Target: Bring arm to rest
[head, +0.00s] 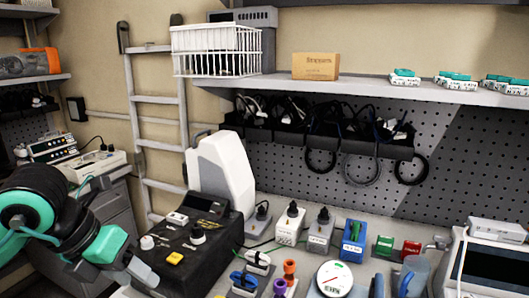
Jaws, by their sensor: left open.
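My left arm (50,215), dark with teal parts, comes in from the left edge. My left gripper (143,273) is low in the left part of the head view, in front of the black box-shaped device (205,255). Only a light grey finger part shows clearly, and nothing is seen held in it. The gripper is open. I cannot tell whether it touches the device or the bench. My right gripper is not in view.
The bench holds a white upright device (217,172), a round dial gauge (334,279), a blue box (353,241), small bottles and a monitor (485,262). Above, a shelf (350,88) carries a white wire basket (215,52) and a cardboard box (315,66). A ladder (157,120) leans behind.

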